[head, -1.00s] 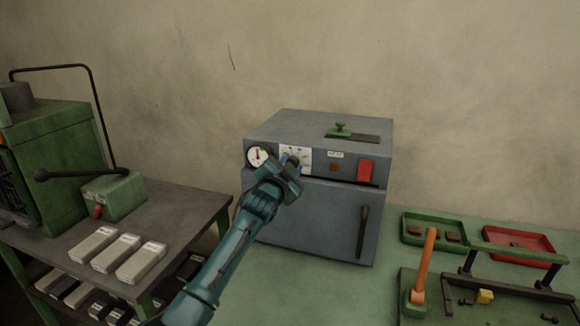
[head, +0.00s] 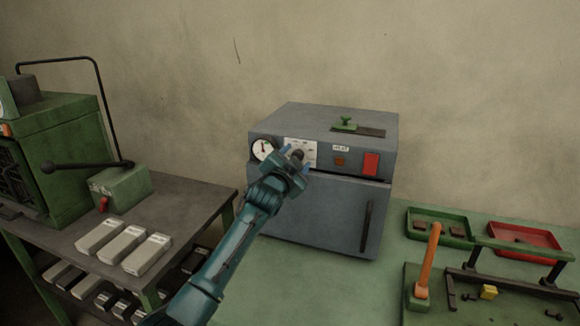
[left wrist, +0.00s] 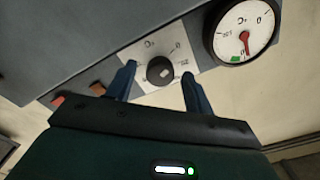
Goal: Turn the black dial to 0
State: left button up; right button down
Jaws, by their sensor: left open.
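The black dial (left wrist: 160,70) sits on a white marked plate (left wrist: 143,51) on the front of a grey oven-like box (head: 318,215). The wrist view shows it upside down or tilted, with a 0 mark near one corner of the plate. My left gripper (head: 299,160) is open in front of the plate. In the left wrist view its two blue fingers (left wrist: 158,85) stand on either side of the dial, with gaps to it. In the head view the dial (head: 298,154) is partly hidden by the gripper. My right gripper is not in view.
A round gauge (head: 263,149) with a red needle is beside the plate. A red switch (head: 371,164) and a door handle (head: 367,226) are on the box's front.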

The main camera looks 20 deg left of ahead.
pick_arm(q)
jog(key=s+b, duration=0.1)
jog(key=s, duration=1.2)
jog(key=shift+a, duration=0.25)
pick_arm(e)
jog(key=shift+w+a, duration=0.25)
pick_arm(q)
jog(key=s+d+f+n+g+h, duration=0.1)
jog(key=s+d+f+g, duration=0.1)
jog(key=s+f, duration=0.5)
jog(key=s+d+f+n+g, duration=0.1)
jog(key=s+f, duration=0.2)
jog(key=f, duration=0.8)
jog(key=s+d+f+n+g, duration=0.1)
jog(key=s+d+f+g, duration=0.1)
jog(key=s+f, duration=0.5)
jog(key=s+d+f+n+g+h, duration=0.1)
jog(key=s+d+f+n+g, duration=0.1)
jog(key=s+f, duration=0.5)
jog(key=s, duration=0.6)
jog(key=shift+s+h, duration=0.3)
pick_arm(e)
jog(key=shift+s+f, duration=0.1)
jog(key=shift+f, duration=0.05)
